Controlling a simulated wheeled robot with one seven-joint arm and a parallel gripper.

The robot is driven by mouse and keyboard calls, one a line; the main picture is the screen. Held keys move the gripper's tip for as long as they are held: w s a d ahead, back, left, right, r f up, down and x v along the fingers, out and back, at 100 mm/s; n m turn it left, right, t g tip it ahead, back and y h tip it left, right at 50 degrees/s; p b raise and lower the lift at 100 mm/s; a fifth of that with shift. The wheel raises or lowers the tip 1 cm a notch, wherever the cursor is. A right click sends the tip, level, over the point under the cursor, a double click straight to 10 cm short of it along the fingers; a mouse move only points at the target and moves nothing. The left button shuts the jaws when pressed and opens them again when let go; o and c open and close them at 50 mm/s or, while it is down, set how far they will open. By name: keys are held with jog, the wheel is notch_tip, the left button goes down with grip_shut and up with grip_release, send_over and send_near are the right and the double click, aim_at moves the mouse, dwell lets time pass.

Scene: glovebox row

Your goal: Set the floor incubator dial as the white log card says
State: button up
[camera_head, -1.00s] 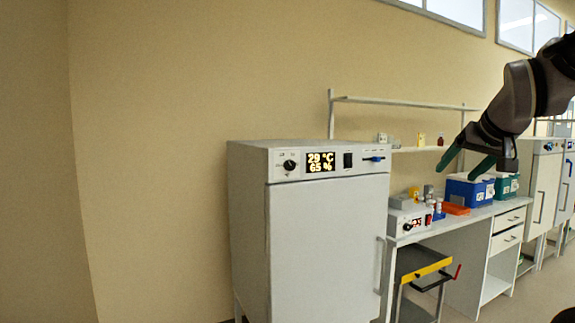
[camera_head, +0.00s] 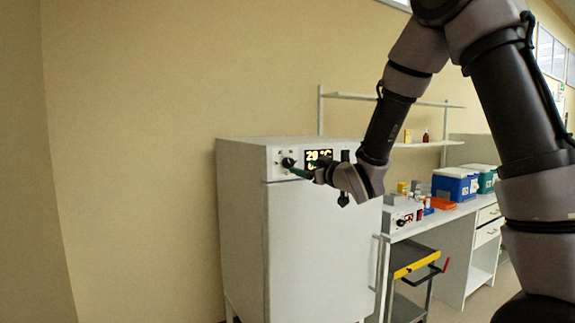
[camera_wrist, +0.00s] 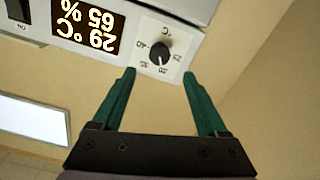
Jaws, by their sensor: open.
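The floor incubator (camera_head: 315,245) is a tall white cabinet with a control strip along its top front. Its black dial (camera_head: 288,162) sits at the strip's left end. In the wrist view the dial (camera_wrist: 160,53) appears upside down on a white scale plate with numbers around it. The lit display (camera_wrist: 88,26) beside it reads 29 °C and 65 %. My gripper (camera_wrist: 158,82) is open, its green fingers spread to either side of the dial and a little short of it. In the head view my gripper (camera_head: 294,170) partly covers the display (camera_head: 318,157). I cannot make out a white log card.
A bench with a small instrument (camera_head: 402,218), a blue box (camera_head: 455,184) and an orange tray (camera_head: 441,203) stands to the right. A wall shelf (camera_head: 390,99) hangs above. The wall left of the incubator is bare.

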aim_at(290, 163)
jog(key=x, duration=0.9)
jog(key=shift+d, duration=0.1)
grip_shut()
